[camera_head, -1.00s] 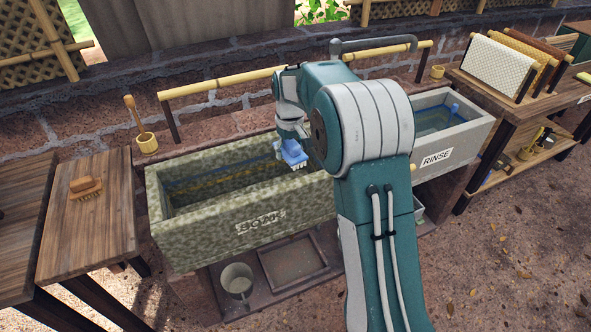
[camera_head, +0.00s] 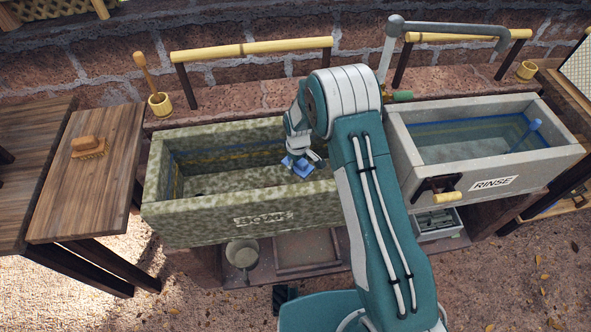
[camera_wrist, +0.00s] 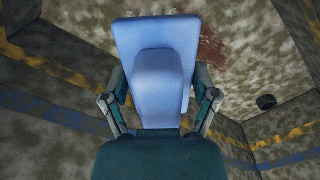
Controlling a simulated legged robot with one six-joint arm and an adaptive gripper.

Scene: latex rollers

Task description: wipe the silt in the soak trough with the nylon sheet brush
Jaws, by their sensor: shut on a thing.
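The soak trough (camera_head: 232,224) is a long, mottled green-grey stone basin with a worn label on its front. My gripper (camera_head: 297,152) is over the right part of its inside and shut on the blue nylon sheet brush (camera_head: 301,168). In the wrist view, the brush (camera_wrist: 150,40) points away from my gripper (camera_wrist: 160,90), with a finger on each side of its handle. A reddish-brown patch of silt (camera_wrist: 212,47) shows on the trough floor just right of the brush, partly hidden behind it. I cannot tell whether the bristles touch the floor.
A dark round fitting (camera_wrist: 266,102) sits on the trough floor. The grey rinse trough (camera_head: 484,158) stands to the right, with a pipe (camera_head: 394,45) between. A bamboo rail (camera_head: 250,48) runs behind. A wooden table (camera_head: 85,190) at left holds a wooden brush (camera_head: 88,147).

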